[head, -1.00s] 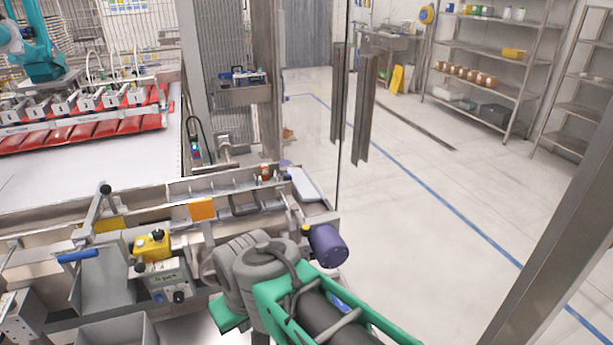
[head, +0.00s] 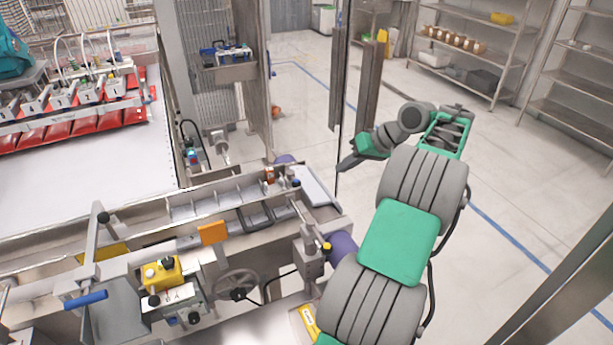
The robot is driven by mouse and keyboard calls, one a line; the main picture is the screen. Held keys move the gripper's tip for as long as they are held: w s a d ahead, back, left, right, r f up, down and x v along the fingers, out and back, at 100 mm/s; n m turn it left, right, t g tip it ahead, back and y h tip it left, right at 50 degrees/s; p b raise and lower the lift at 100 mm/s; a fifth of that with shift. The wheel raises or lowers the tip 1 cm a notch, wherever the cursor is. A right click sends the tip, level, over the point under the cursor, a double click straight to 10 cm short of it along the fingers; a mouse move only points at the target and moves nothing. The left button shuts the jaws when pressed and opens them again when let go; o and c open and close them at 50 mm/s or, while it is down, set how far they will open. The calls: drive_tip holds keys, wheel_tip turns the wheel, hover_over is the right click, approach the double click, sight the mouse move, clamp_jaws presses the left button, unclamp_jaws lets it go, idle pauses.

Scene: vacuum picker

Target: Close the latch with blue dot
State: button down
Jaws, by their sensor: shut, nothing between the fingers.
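A small blue dot or knob (head: 296,183) shows at the right end of the metal rail in the head view. I take it as part of the blue-dot latch, but it is too small to tell whether the latch is open or shut. My gripper (head: 346,164) is shut and empty. It points left and down, to the right of the blue dot, and appears apart from it. A grey metal block with a yellow knob (head: 326,247) sits nearer, in front of the rail end.
A blue-handled lever (head: 86,299), a yellow control box (head: 161,273) and a handwheel (head: 237,284) are at the front left. An orange plate (head: 212,232) stands on the rail. A dark upright post (head: 367,95) rises behind my gripper. The floor at right is open.

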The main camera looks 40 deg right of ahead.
sight(294, 180)
drive_tip(key=x, duration=1)
drive_tip(key=shift+w+a+r+p, duration=0.2)
drive_tip(key=shift+w+a, duration=0.1)
drive_tip(key=shift+a, duration=0.3)
drive_tip(key=shift+w+a+r+p, duration=0.15)
drive_tip(key=shift+w+a, duration=0.15)
drive_tip(key=shift+a, duration=0.25)
drive_tip(key=shift+w+a, duration=0.15)
drive_tip(key=shift+a, duration=0.2)
drive_tip(key=shift+w+a, duration=0.1)
drive_tip(key=shift+a, duration=0.15)
